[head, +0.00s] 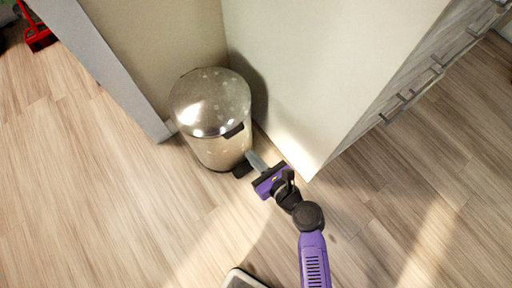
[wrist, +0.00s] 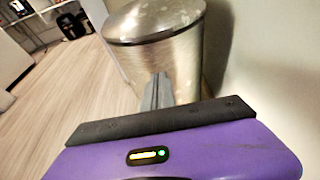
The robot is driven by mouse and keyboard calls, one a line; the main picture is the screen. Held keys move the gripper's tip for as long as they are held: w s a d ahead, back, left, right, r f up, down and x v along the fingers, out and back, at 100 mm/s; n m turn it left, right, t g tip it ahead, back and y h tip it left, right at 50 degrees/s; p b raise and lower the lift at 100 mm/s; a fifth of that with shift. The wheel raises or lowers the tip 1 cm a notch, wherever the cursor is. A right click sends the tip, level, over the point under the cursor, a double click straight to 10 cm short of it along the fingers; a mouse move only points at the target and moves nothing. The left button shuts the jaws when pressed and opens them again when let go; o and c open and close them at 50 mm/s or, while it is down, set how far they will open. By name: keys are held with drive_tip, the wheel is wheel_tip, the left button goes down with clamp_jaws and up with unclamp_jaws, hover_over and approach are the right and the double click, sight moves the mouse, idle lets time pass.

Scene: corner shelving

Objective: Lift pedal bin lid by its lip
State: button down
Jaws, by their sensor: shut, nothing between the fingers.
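The pedal bin (head: 213,148) is a round metal bin in the corner between two pale panels. Its shiny domed lid (head: 208,95) appears closed, with a dark lip (head: 234,131) at the front right edge. A dark pedal (head: 241,169) shows at its base. My gripper (head: 253,158) is shut and empty, in front of the bin at its lower right, below the lip in the picture. In the wrist view my gripper (wrist: 157,90) points at the metal bin body (wrist: 165,65), with the lid (wrist: 155,18) above. Whether the fingertips touch the bin is unclear.
A pale panel (head: 310,70) stands close on the right of the bin, and another panel (head: 115,70) on the left. Drawers with bar handles (head: 437,68) are at the right. A red brush (head: 40,38) is at the far left. The wood floor (head: 90,190) is open in front.

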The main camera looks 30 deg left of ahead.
sight(234, 138)
drive_tip(key=b+x, duration=0.3)
drive_tip(key=x, duration=0.4)
drive_tip(key=shift+f, duration=0.2)
drive_tip(key=shift+s+d+r+p, duration=0.15)
drive_tip(key=shift+r+p, duration=0.4)
drive_tip(key=shift+r, duration=1.7)
